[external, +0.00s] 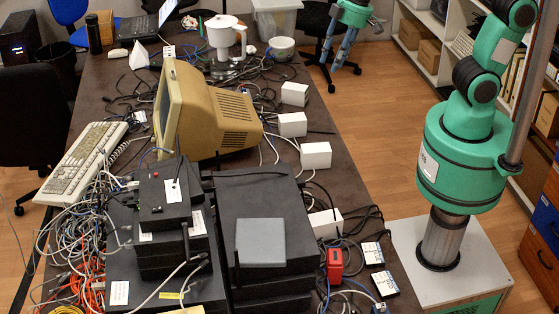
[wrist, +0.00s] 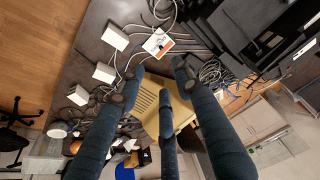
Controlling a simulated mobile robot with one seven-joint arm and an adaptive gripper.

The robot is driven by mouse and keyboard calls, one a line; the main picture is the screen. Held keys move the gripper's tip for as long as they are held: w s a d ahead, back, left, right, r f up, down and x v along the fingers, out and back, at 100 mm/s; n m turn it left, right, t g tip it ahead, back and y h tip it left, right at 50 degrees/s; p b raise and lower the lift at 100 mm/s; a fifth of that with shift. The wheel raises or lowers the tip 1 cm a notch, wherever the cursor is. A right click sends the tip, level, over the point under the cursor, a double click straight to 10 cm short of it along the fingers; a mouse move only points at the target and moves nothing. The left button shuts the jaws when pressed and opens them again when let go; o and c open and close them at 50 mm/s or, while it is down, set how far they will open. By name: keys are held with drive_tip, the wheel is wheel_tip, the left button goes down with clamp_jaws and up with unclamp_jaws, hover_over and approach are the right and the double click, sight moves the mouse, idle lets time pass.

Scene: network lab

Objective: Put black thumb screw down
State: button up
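I cannot make out a black thumb screw in either view; it may be too small or hidden among the dark boxes and cables. My gripper (external: 338,62) hangs at the top of the external view, beyond the table's right edge, with its blue fingers pointing down. In the wrist view my gripper (wrist: 152,82) has its three blue fingers spread apart. No held object shows between the fingertips. The beige monitor (wrist: 156,101) lies behind the fingers in that view, apart from them as far as I can tell.
The dark table (external: 345,184) carries a beige monitor (external: 222,118), a keyboard (external: 88,160), black network boxes (external: 262,195), white boxes (external: 316,155), a red device (external: 334,264) and many tangled cables. A white jug (external: 222,38) stands at the far end. Floor (external: 385,115) is clear to the right.

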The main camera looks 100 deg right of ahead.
drive_tip(key=s+a+r+n+t, duration=0.1)
drive_tip(key=s+r, duration=0.1)
drive_tip(key=s, duration=0.7)
drive_tip(key=s+a+r+t, duration=0.1)
drive_tip(key=s+r, duration=0.1)
drive_tip(key=s, duration=0.7)
drive_tip(key=shift+a+n, duration=0.3)
drive_tip(key=shift+n, duration=0.1)
drive_tip(key=shift+o, duration=0.2)
drive_tip(key=shift+s+r, duration=0.1)
